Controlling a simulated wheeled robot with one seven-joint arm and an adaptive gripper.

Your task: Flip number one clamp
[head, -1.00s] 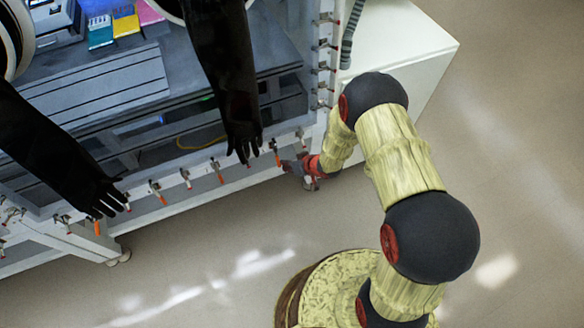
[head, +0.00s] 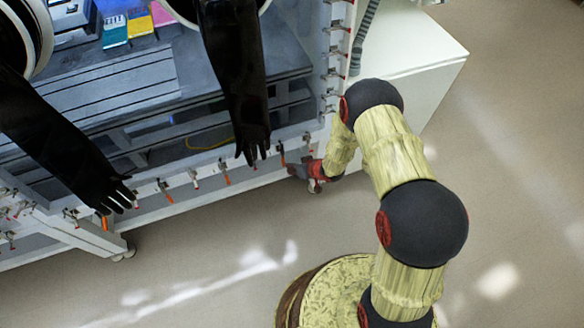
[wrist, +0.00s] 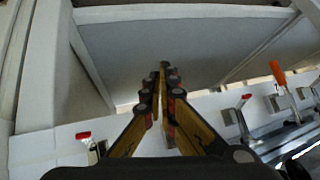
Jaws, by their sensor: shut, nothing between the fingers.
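A row of toggle clamps runs along the glovebox's lower front edge in the head view. In the wrist view my gripper (wrist: 163,75) is shut and empty. A red-tipped clamp (wrist: 88,140) is to its left; another red-tipped clamp (wrist: 241,108) and an orange-handled one (wrist: 279,76) are to its right.
Two black gloves hang outside the glovebox, the left glove (head: 70,150) and the right glove (head: 238,80), over the clamp row. More clamps line the right upright (head: 334,60). A white cabinet (head: 425,65) stands at the right. The floor (head: 200,250) in front is clear.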

